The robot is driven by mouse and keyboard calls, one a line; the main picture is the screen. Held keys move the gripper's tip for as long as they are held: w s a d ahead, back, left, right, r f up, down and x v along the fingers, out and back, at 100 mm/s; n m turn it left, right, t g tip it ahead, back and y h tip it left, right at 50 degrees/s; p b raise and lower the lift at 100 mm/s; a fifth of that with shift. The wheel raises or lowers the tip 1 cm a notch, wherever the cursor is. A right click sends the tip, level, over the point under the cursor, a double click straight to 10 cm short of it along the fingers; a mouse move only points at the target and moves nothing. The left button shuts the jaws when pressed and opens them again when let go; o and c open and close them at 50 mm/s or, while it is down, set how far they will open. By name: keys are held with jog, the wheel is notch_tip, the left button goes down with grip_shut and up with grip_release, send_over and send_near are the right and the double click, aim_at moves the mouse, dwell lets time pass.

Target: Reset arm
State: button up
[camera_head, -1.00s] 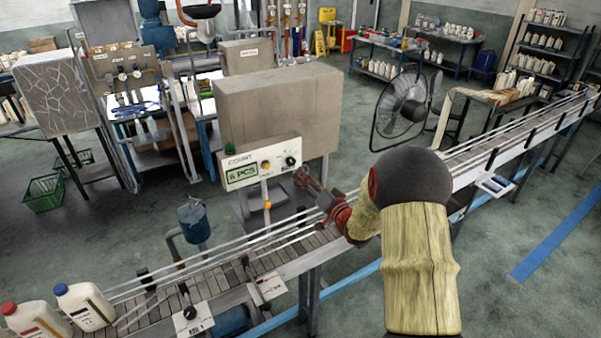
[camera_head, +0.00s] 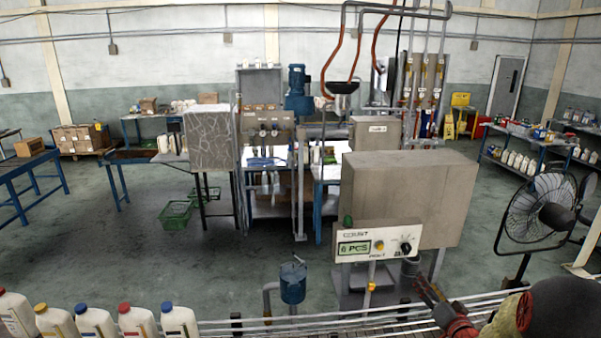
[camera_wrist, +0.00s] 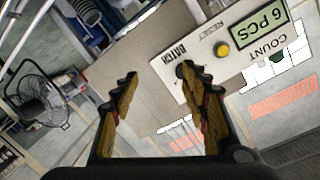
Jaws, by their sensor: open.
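My gripper (camera_wrist: 157,95) is open and empty in the wrist view, its two worn yellow fingers spread apart. Beyond them, in the wrist view, is the counter panel (camera_wrist: 262,48) with a yellow button, a black knob and a "6 PCS" display. In the head view my gripper (camera_head: 432,298) shows at the lower right, in front of the counter box, with part of my arm at the right edge. The counter panel (camera_head: 365,262) reads "6 PCS" there. No finger is seen touching the panel, but the exact distance is unclear.
A conveyor (camera_head: 350,322) runs along the bottom with several white bottles (camera_head: 95,322) at the left. The large beige box (camera_head: 410,200) stands behind the counter panel. A black fan (camera_head: 540,210) stands at the right. Open floor (camera_head: 120,255) lies at the left.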

jog(key=s+d+f+g+h, duration=0.35)
jog(key=s+f+g, duration=0.3)
jog(key=f, duration=0.45)
jog(key=s+a+f+n+g+b, duration=0.1)
jog(key=s+a+g+b, duration=0.2)
jog(key=s, duration=0.7)
jog(key=s+a+r+n+y+b, duration=0.2)
jog(key=s+a+n+b, duration=0.1)
jog(key=s+a+b, duration=0.6)
jog(key=s+a+r+n+g+y+b, duration=0.1)
jog(key=s+a+r+n+b, duration=0.1)
jog(key=s+a+b, duration=0.7)
jog(key=s+a, duration=0.3)
jog(key=a, duration=0.4)
jog(key=shift+s+a+r+n+y, duration=0.25)
jog(key=shift+s+r+n+y, duration=0.1)
jog(key=shift+n, duration=0.05)
